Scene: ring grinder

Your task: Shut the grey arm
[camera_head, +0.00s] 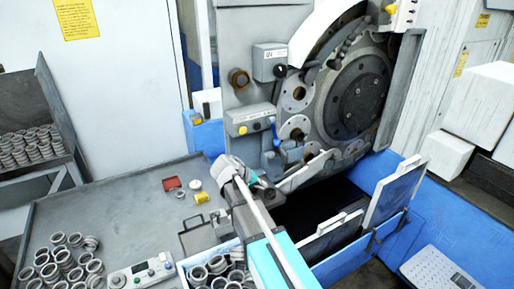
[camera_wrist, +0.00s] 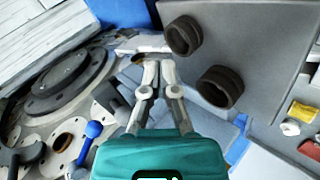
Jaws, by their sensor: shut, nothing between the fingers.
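The grey arm (camera_head: 306,172) is a light grey bar at the front of the grinder, slanting up to the right below the large round disc. My gripper (camera_head: 264,185) is just left of its lower end in the head view, partly hidden by my wrist. In the wrist view my gripper (camera_wrist: 157,68) is shut, its fingertips together with nothing between them. A pale bar (camera_wrist: 143,46) lies just beyond the fingertips and may be the grey arm. I cannot tell whether the fingers touch it.
The large disc (camera_head: 360,100) stands behind, with a blue-handled part (camera_head: 276,132) to its left. A dark opening edged by a blue wall (camera_head: 345,262) lies below. Two dark rings (camera_wrist: 220,87) show beside the fingers. The table (camera_head: 120,215) at left holds several loose rings.

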